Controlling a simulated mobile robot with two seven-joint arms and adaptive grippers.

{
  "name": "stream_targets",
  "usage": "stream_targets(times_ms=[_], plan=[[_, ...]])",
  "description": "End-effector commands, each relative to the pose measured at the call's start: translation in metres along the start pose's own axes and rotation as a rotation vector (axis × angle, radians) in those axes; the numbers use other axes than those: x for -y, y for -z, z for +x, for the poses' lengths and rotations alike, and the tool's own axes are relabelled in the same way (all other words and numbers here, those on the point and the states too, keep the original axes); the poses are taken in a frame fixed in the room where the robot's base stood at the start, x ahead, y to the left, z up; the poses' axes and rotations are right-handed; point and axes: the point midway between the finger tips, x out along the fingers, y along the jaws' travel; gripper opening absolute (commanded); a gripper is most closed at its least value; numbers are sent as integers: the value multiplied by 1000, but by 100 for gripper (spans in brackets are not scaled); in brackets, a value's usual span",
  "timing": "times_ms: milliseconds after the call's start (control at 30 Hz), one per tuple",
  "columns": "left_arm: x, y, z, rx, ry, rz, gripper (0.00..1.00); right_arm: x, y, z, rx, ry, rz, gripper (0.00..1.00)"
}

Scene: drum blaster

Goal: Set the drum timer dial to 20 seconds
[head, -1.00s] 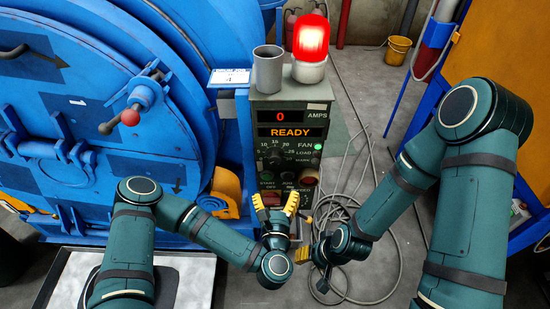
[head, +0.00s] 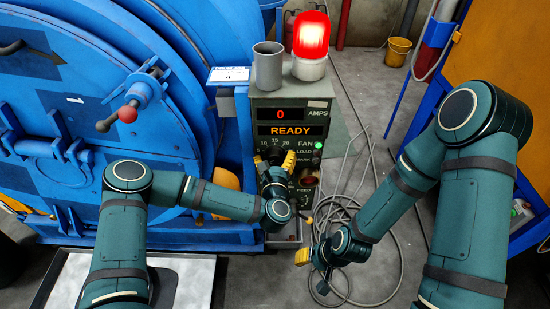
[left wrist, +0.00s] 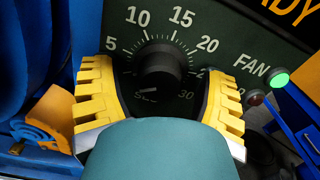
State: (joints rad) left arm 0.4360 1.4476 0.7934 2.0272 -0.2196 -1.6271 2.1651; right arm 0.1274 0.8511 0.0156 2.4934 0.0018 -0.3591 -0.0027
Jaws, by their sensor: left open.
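The timer dial, a dark round knob (left wrist: 158,66), sits on the green control panel (left wrist: 222,22) within a white scale marked 5 to 30. A small pale mark shows low on the knob, towards its lower left; I cannot tell its exact setting. In the head view the knob is largely hidden behind my left gripper (head: 275,160). My left gripper is open, its yellow-padded fingers on either side of the knob; contact is not clear. My right gripper (head: 311,262) hangs low to the right of the panel, away from the dial; its jaw state is unclear.
The panel displays 0 AMPS and READY (head: 290,131). A grey cup (head: 268,67) and a lit red beacon (head: 310,45) stand on its top. The blue drum (head: 110,110) is close on the left. Loose cables (head: 390,255) lie on the floor at right.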

Motion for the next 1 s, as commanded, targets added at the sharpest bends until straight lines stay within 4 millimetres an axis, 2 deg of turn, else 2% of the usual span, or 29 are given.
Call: stream_targets(times_ms=[300,333,367,500,533,767,1000], plan=[[0,0,3,0,0,0,74,0,0,0,0,0,0,47],[0,0,3,0,0,0,68,0,0,0,0,0,0,47],[0,0,3,0,0,0,57,0,0,0,0,0,0,47],[0,0,2,0,0,0,8,0,0,0,0,0,0,47],[0,0,2,0,0,0,5,0,0,0,0,0,0,47],[0,0,2,0,0,10,4,0,0,0,0,0,0,47],[0,-1,3,0,0,95,4,0,0,0,0,0,0,47]])
